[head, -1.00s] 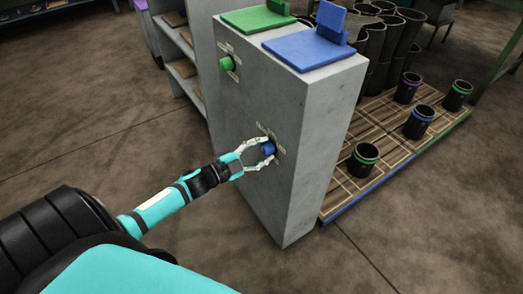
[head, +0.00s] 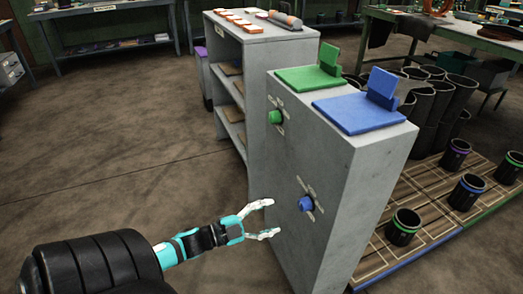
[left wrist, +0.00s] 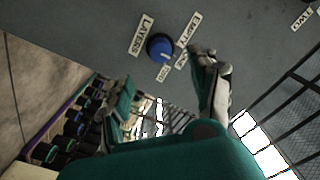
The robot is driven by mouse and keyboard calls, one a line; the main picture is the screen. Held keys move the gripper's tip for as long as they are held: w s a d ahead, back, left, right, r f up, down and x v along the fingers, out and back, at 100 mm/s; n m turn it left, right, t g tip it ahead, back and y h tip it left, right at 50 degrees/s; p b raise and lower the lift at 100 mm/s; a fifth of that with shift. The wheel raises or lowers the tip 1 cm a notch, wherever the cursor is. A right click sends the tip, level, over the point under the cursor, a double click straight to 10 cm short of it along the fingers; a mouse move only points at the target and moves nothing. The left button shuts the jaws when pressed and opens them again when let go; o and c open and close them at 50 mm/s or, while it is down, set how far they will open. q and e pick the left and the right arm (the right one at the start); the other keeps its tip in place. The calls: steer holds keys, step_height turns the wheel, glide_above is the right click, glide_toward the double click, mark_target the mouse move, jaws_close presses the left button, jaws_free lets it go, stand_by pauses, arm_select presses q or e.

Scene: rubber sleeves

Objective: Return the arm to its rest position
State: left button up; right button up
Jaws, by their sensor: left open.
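My left gripper (head: 268,219) is open and empty in the head view. It is in front of the grey cabinet (head: 325,170), to the left of the blue knob (head: 306,204) and apart from it. In the left wrist view the blue knob (left wrist: 159,47) shows on the cabinet face among printed labels, beyond the open fingers (left wrist: 165,95). One label there reads "LAYERS" and another "EMPTY". A green knob (head: 275,117) sits higher on the same cabinet face. My right gripper is in neither view.
A green plate (head: 308,80) and a blue plate (head: 358,112) lie on the cabinet top. A grey shelf unit (head: 262,48) stands behind it. Black sleeves with coloured rings stand on a wooden pallet (head: 432,222) at right. The floor at left (head: 130,150) is clear.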

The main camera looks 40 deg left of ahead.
arm_select(q)
steer(key=shift+v, duration=1.05)
